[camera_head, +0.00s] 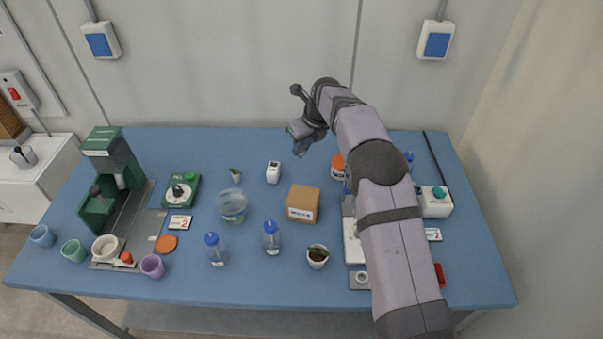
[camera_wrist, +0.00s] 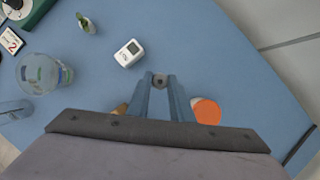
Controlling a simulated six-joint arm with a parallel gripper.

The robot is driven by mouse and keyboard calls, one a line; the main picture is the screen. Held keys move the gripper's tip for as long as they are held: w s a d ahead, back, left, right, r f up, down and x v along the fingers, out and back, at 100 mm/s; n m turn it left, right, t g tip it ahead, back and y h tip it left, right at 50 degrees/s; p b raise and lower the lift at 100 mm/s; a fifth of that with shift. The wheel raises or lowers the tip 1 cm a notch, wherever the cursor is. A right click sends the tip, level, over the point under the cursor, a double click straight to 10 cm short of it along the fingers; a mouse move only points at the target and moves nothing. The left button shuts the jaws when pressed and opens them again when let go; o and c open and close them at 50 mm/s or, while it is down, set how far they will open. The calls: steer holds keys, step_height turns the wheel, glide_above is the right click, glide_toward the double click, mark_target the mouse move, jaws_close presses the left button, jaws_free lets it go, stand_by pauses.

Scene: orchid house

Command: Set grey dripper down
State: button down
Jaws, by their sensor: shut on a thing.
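My gripper (camera_head: 300,146) is over the back middle of the blue table, behind the white timer-like device (camera_head: 273,172). In the wrist view my gripper (camera_wrist: 160,82) is shut on a small grey thing, which I take to be the grey dripper (camera_wrist: 160,81). Only a small part of the dripper shows between the fingertips. In the head view I cannot make it out apart from the gripper. The height of the dripper above the table is hard to tell.
The blue table (camera_head: 255,160) has bare room behind the white device. An orange-lidded jar (camera_head: 338,167) stands right of the gripper, also in the wrist view (camera_wrist: 206,111). A cardboard box (camera_head: 303,204), clear tub (camera_head: 232,206) and small plant (camera_head: 235,175) stand nearer the front and left.

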steer(key=shift+f+p, duration=1.3)
steer(key=shift+f, duration=3.25)
steer(key=shift+f, duration=0.15)
steer(key=c, duration=1.6)
jaws_free()
steer(key=shift+r, duration=0.3)
steer(key=b+v, duration=0.3)
steer(key=v, duration=0.8)
steer(key=shift+s+d+r, duration=0.1)
steer(key=shift+s+r, duration=0.05)
steer(key=shift+r, duration=0.2)
